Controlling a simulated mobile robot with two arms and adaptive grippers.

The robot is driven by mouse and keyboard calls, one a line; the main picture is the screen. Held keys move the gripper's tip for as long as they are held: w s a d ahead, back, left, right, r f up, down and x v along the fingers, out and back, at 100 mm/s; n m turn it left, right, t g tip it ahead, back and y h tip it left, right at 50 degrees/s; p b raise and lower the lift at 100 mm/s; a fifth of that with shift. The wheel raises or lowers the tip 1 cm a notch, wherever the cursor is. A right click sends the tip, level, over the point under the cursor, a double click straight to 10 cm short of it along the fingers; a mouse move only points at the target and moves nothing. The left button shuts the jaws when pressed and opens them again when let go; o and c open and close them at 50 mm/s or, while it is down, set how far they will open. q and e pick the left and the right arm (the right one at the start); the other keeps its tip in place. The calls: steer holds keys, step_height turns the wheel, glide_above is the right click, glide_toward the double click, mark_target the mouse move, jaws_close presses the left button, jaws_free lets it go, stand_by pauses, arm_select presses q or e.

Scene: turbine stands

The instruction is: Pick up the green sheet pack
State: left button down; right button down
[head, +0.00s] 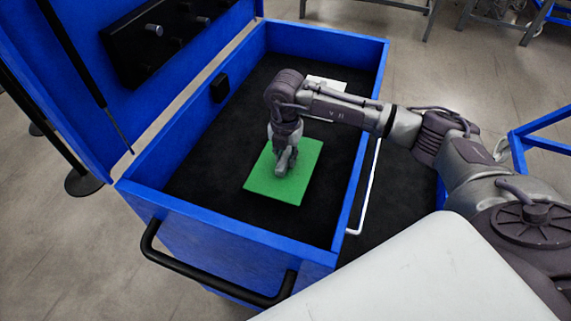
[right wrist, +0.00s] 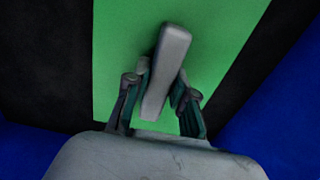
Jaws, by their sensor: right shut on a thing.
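The green sheet pack (head: 303,190) is a flat green square inside the blue open box, over its dark floor. It also fills the top middle of the right wrist view (right wrist: 215,50), with a grey bar-shaped grip (right wrist: 167,72) on it. My right gripper (head: 284,160) reaches down over the middle of the pack. In the right wrist view its two fingers (right wrist: 160,95) are shut around the grey bar. I cannot tell whether the pack touches the floor or is slightly raised. My left gripper is not in view.
The blue box (head: 215,219) has raised walls and a black front handle (head: 210,275). Its lid (head: 75,60) stands open at the left, with a black panel (head: 150,40). White sheets (head: 326,83) lie at the back of the box. A blue frame (head: 540,130) stands at the right.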

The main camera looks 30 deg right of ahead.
steer(key=d+r+b, duration=0.1)
steer(key=d+r, duration=0.1)
steer(key=d, duration=0.1)
steer(key=w+d+r+b, duration=0.1)
steer(key=d+r, duration=0.1)
steer(key=d, duration=0.1)
steer(key=w+d+r+b, duration=0.1)
steer(key=d+r+b, duration=0.1)
steer(key=d+r, duration=0.1)
steer(key=shift+d, duration=0.55)
steer(key=shift+w+d+r, duration=0.1)
steer(key=shift+d+r, duration=0.5)
steer(key=shift+d, duration=0.15)
steer(key=c, duration=1.7)
jaws_free()
jaws_close()
